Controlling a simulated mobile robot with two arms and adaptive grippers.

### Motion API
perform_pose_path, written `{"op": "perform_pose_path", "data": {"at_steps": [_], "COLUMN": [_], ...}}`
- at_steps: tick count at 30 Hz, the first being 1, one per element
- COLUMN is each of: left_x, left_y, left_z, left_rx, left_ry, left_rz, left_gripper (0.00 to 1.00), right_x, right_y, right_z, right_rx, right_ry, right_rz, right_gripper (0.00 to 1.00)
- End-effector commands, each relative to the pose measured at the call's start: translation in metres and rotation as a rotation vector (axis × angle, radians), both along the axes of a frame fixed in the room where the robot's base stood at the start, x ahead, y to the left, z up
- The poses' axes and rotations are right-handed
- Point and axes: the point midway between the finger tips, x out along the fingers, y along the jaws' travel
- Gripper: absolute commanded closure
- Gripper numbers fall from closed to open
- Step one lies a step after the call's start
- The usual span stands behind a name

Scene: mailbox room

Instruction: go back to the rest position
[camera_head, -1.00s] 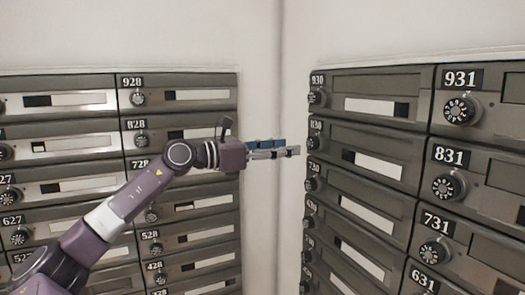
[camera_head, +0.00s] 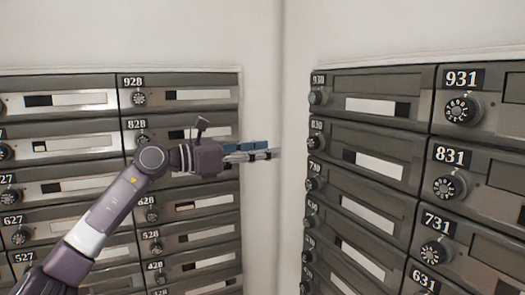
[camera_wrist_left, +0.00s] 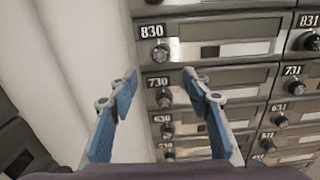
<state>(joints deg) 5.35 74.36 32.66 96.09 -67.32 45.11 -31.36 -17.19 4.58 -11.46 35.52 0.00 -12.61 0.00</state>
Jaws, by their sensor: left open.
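My left gripper (camera_head: 262,151) is in the middle of the head view, in front of the white wall corner (camera_head: 282,60). Its arm comes in from the lower left. In the left wrist view the two blue-padded fingers (camera_wrist_left: 158,90) stand wide apart with nothing between them. The gripper points toward the right-hand bank of mailboxes (camera_head: 370,139) and is apart from it. The right gripper does not show in either view.
A left-hand bank of grey mailboxes (camera_head: 75,120) stands behind my arm. Both banks carry round dials, such as the one on box 931 (camera_head: 460,110). The narrow strip of wall between the banks is bare.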

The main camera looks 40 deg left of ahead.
Motion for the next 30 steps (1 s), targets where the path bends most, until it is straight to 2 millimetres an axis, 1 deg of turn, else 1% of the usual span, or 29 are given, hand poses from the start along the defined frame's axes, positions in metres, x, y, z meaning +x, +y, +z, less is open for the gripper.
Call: {"op": "perform_pose_path", "data": {"at_steps": [18, 20, 23, 25, 26, 27, 29, 30], "left_x": [-0.001, 0.0, 0.008, 0.018, 0.023, 0.029, 0.037, 0.041], "left_y": [0.001, 0.003, 0.016, 0.032, 0.041, 0.053, 0.071, 0.082], "left_z": [-0.001, -0.004, -0.026, -0.056, -0.073, -0.098, -0.139, -0.168], "left_rx": [-0.001, -0.015, -0.12, -0.26, -0.332, -0.438, -0.599, -0.702], "left_ry": [0.001, 0.005, 0.029, 0.059, 0.076, 0.098, 0.134, 0.156], "left_rz": [0.001, 0.002, 0.011, 0.028, 0.04, 0.058, 0.093, 0.12], "left_gripper": [0.56, 0.56, 0.56, 0.56, 0.56, 0.56, 0.56, 0.56], "right_x": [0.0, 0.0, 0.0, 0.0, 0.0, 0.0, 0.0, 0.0], "right_y": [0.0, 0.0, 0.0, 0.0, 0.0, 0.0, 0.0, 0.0], "right_z": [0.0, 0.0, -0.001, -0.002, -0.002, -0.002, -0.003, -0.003], "right_rx": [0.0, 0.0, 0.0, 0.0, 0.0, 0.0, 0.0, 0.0], "right_ry": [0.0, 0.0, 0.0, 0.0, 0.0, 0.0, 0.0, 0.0], "right_rz": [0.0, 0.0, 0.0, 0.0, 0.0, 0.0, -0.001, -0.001], "right_gripper": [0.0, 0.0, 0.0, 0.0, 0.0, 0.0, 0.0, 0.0]}}
